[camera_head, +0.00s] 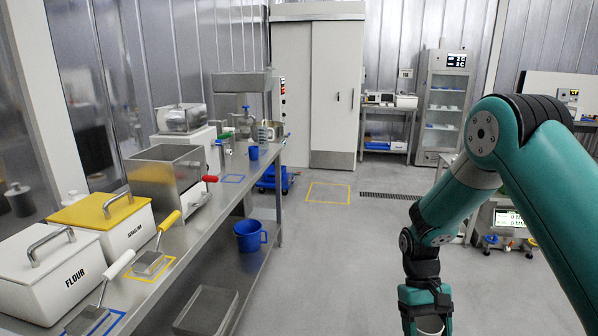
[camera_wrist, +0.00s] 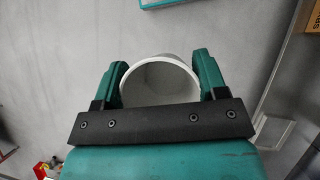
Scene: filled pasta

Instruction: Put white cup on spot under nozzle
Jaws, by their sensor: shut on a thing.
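The white cup (camera_wrist: 160,82) is between the two green fingers of my gripper (camera_wrist: 163,78) in the wrist view, and the fingers are shut on its sides. I look into its open, round mouth. In the head view my gripper (camera_head: 427,318) hangs at the bottom right, and the cup's rim (camera_head: 430,325) just shows there, cut by the lower edge.
The steel bench (camera_head: 190,240) runs along the left, with a flour bin (camera_head: 50,275), a yellow-lidded bin (camera_head: 105,220) and scoops on it. The grey floor (camera_head: 340,260) between bench and arm is clear.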

